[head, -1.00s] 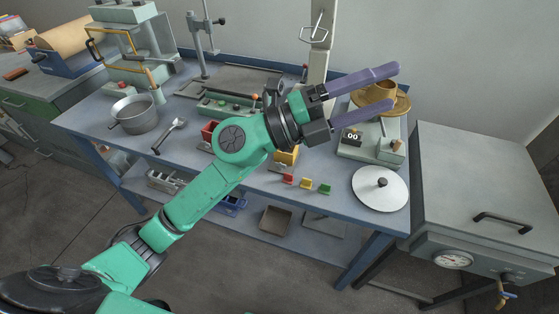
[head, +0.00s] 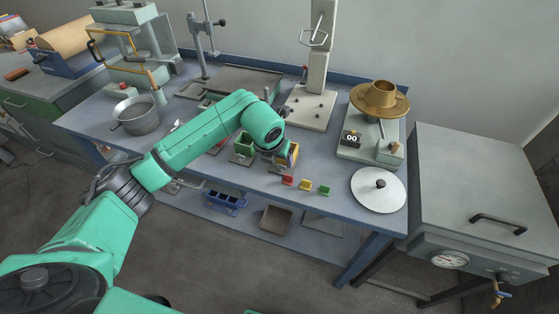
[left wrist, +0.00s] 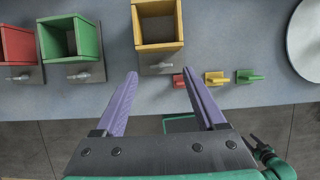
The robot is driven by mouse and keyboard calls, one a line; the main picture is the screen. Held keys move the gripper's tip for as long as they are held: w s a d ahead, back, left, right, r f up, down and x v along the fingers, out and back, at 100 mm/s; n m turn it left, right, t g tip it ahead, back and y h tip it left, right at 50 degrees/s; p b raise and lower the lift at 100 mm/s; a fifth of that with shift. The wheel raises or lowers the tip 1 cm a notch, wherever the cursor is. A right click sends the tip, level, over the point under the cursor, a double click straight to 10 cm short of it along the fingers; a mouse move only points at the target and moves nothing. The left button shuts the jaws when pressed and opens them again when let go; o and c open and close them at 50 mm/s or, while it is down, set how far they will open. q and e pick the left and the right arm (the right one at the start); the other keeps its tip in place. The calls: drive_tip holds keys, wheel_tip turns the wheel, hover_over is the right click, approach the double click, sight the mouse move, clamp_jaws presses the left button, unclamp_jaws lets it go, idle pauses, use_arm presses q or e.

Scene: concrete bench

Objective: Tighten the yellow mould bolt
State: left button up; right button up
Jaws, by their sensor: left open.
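The yellow mould (left wrist: 158,47) is an open-topped box, seen at the top middle of the left wrist view. Its metal bolt (left wrist: 162,67) sticks out at its near side. The yellow mould (head: 293,154) also shows in the head view, partly behind my left wrist. My left gripper (left wrist: 160,74) is open and empty. Its two purple fingers point at the yellow mould, with the bolt between and just beyond the fingertips. I cannot tell the height gap. In the head view the fingers are hidden by my arm.
The green mould (left wrist: 70,50) and red mould (left wrist: 17,58) stand left of the yellow one, with similar bolts. Small red (left wrist: 179,80), yellow (left wrist: 214,78) and green (left wrist: 249,76) pieces lie to the right. A round white plate (head: 379,191) lies near the bench's right end.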

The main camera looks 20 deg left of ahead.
sight(280, 166)
use_arm(q)
drive_tip(key=x, duration=0.3)
drive_tip(key=shift+f, duration=0.2)
clamp_jaws()
drive_tip(key=shift+w+f+b, duration=0.1)
drive_tip(key=shift+f+b, duration=0.05)
drive_tip(key=shift+b, duration=0.15)
drive_tip(key=m+b, duration=0.1)
drive_tip(key=m+h+b, duration=0.1)
drive_tip(key=shift+a+f+m+b, duration=0.15)
drive_tip(key=shift+f+m+b, duration=0.05)
drive_tip(key=shift+m+b, duration=0.2)
drive_tip(key=shift+r+m+h+b, duration=0.25)
drive_tip(key=shift+m+h+b, duration=0.25)
drive_tip(key=shift+m, duration=0.3)
drive_tip(key=shift+r, duration=0.15)
unclamp_jaws()
